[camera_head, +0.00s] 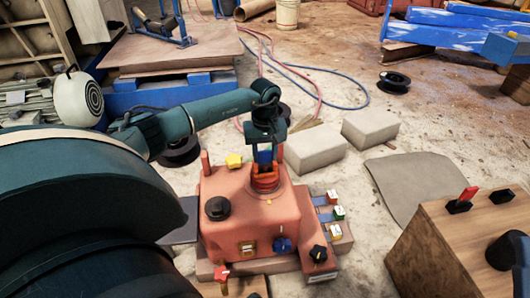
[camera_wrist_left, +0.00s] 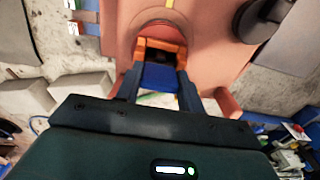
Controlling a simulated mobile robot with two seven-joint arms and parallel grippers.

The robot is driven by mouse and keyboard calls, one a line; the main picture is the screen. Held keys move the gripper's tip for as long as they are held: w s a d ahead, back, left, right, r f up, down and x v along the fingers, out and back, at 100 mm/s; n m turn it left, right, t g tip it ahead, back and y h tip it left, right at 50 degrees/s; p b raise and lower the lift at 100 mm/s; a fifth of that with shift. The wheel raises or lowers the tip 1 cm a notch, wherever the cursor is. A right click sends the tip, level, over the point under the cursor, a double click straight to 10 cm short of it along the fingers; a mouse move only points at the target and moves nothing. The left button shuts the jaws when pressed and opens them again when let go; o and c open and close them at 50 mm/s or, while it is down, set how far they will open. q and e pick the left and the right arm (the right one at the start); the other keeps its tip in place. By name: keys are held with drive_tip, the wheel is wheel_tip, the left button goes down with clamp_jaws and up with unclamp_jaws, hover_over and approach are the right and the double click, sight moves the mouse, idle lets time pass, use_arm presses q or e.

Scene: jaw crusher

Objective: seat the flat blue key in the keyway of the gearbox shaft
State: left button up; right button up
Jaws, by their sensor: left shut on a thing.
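The orange-red gearbox (camera_head: 240,215) stands on the floor in the middle of the head view. Its orange shaft (camera_head: 265,183) sticks up from the top. My left gripper (camera_head: 265,162) points down at the shaft and is shut on the flat blue key (camera_head: 265,156). In the left wrist view the blue key (camera_wrist_left: 160,76) lies between the two fingers, right by the orange shaft (camera_wrist_left: 162,37). A dark gap shows beside the key at the shaft; I cannot tell how deep the key sits in the keyway.
A wooden box (camera_head: 440,245) with a red switch stands at the right. A grey mat (camera_head: 410,183) lies between.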

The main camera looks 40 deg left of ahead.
drive_tip(key=shift+r, duration=0.1)
use_arm(q)
drive_tip(key=shift+f, duration=0.2)
drive_tip(key=o, duration=1.1)
use_arm(e)
drive_tip(key=shift+r, duration=0.1)
use_arm(q)
drive_tip(key=shift+r, duration=0.15)
wheel_tip(320, 180, up, 12)
drive_tip(key=p, duration=0.5)
use_arm(e)
wheel_tip(320, 180, down, 6)
drive_tip(key=s+m+g+h, duration=0.1)
drive_tip(key=m+h, duration=0.3)
drive_tip(key=h, duration=0.1)
drive_tip(key=shift+a+m+g, duration=0.25)
drive_tip(key=shift+m+g, duration=0.15)
